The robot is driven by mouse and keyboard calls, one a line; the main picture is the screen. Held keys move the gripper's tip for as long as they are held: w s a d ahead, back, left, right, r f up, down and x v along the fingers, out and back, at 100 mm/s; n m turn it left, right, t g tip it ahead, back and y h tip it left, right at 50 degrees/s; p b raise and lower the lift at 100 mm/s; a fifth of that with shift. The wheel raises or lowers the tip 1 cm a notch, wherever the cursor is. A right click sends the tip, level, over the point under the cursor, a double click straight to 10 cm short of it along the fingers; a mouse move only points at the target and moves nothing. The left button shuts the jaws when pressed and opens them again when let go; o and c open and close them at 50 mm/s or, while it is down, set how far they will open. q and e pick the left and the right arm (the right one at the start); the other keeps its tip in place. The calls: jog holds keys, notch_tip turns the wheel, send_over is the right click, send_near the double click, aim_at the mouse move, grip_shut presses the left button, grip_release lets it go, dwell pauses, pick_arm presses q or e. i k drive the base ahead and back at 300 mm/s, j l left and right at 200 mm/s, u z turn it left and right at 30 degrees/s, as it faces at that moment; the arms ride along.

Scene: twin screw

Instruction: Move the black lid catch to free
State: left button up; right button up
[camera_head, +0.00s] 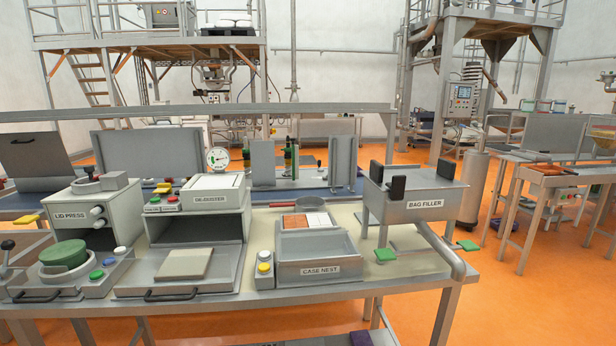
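Neither of my grippers shows in the head view. No part is marked as the black lid catch, and I cannot tell which part it is or how it is set. The grey lid press (88,228) stands at the left of the bench, with a round green piece (66,252) in front of it. A black-knobbed lever (8,245) stands at the far left edge. Black handles show on the front tray of the lid press (48,299) and on the de-duster tray (160,298).
A bare bench strip (360,275) lies right of the case nest.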

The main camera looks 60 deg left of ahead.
aim_at(398, 186)
jog(key=u, duration=1.2)
